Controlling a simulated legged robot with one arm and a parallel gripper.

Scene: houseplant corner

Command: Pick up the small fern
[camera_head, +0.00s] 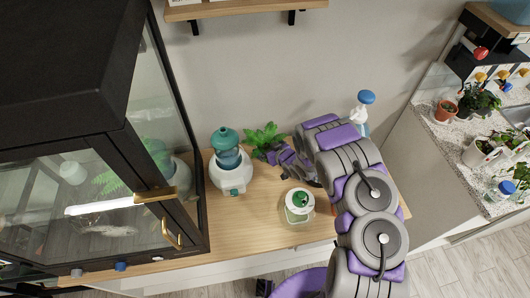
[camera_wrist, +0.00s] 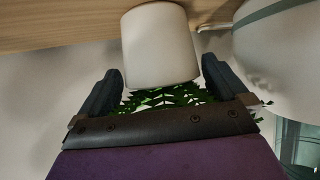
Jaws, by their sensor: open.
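The small fern (camera_head: 264,137) stands on the wooden counter near the wall, its green fronds showing in the head view; its pot is hidden there. In the wrist view, which looks upside down, its white pot (camera_wrist: 160,45) stands on the wood, with the fronds (camera_wrist: 165,97) below it in the picture. My gripper (camera_head: 272,154) is at the fern's right side in the head view. In the wrist view my gripper (camera_wrist: 161,70) is open, one dark finger on each side of the pot, with small gaps visible. I cannot tell whether either finger touches the fronds.
A white round device with a teal bottle (camera_head: 228,150) stands just left of the fern. A green-lidded jar (camera_head: 298,203) is in front, a blue-capped spray bottle (camera_head: 364,108) behind my arm. A dark glass cabinet (camera_head: 130,190) is at left. A shelf (camera_head: 240,8) hangs above.

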